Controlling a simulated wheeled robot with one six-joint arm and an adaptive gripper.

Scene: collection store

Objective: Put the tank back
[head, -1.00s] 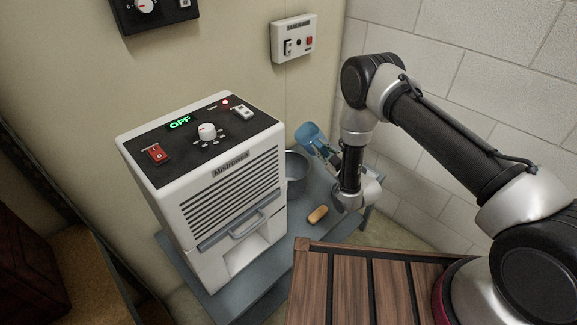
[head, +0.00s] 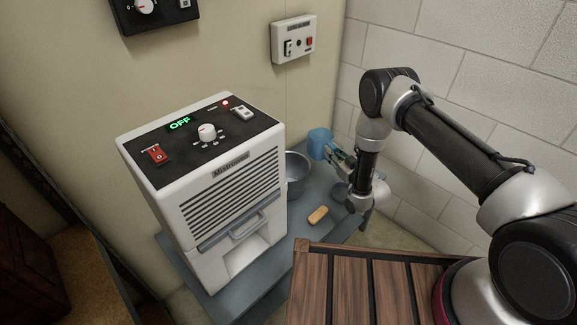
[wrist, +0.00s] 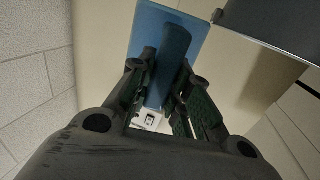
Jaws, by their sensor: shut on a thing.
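My gripper (head: 338,157) is shut on the handle of a blue container (head: 320,142), which looks like the tank. It is held above the grey bench, behind and right of the white machine (head: 225,195), and looks roughly upright. In the wrist view, the blue container (wrist: 190,40) has its handle between my gripper's two fingers (wrist: 160,85). Its inside is not visible. The machine shows a green OFF display, a red light and a front handle, with a pale recess (head: 250,252) low on its front.
A grey metal pot (head: 297,172) stands on the grey bench (head: 262,300), right of the machine. A tan block (head: 318,215) lies in front of it. A slatted wooden surface (head: 345,290) is in the foreground. A block wall (head: 480,70) closes off the right.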

